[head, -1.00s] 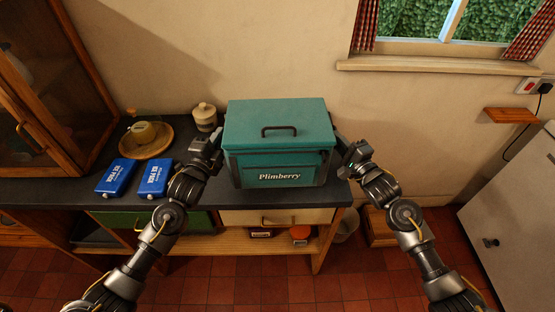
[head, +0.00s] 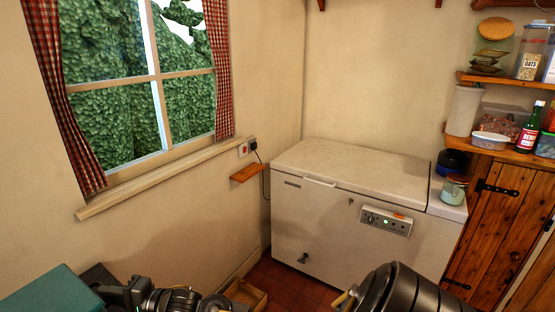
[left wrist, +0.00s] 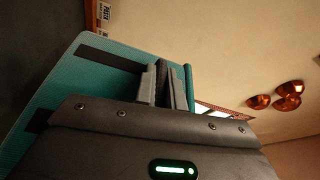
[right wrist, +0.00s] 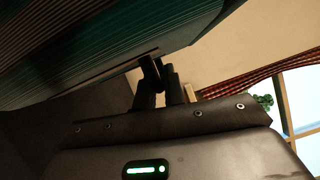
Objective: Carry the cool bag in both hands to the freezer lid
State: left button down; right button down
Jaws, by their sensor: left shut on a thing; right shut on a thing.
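The teal cool bag (head: 52,292) shows only as a corner at the lower left of the head view; the rest is cut off. My right gripper (head: 122,294) is at its right side. In the right wrist view its fingers (right wrist: 160,78) are shut at the side of the bag (right wrist: 110,45). In the left wrist view my left gripper (left wrist: 165,85) is shut against the other side of the bag (left wrist: 85,95). The left gripper is outside the head view. The white chest freezer's lid (head: 350,165) is closed, with its top clear, in the middle of the head view.
A jar (head: 454,188) stands on the ledge right of the lid. Shelves (head: 500,147) with food and a wooden door (head: 500,225) are at the right. A window sill (head: 160,178) and small wall shelf (head: 247,173) are at left. A wooden crate (head: 245,296) is on the floor.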

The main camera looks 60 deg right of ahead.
aim_at(368, 171)
jog(key=u, duration=0.55)
jog(key=k, duration=1.25)
jog(key=u, duration=0.2)
jog(key=i, duration=0.45)
jog(key=z, duration=1.1)
jog(key=i, duration=0.7)
jog(key=z, duration=1.05)
jog(key=i, duration=1.25)
jog(key=z, duration=0.85)
jog(key=i, duration=1.05)
jog(key=z, duration=0.6)
jog(key=i, duration=0.55)
jog(key=z, duration=0.25)
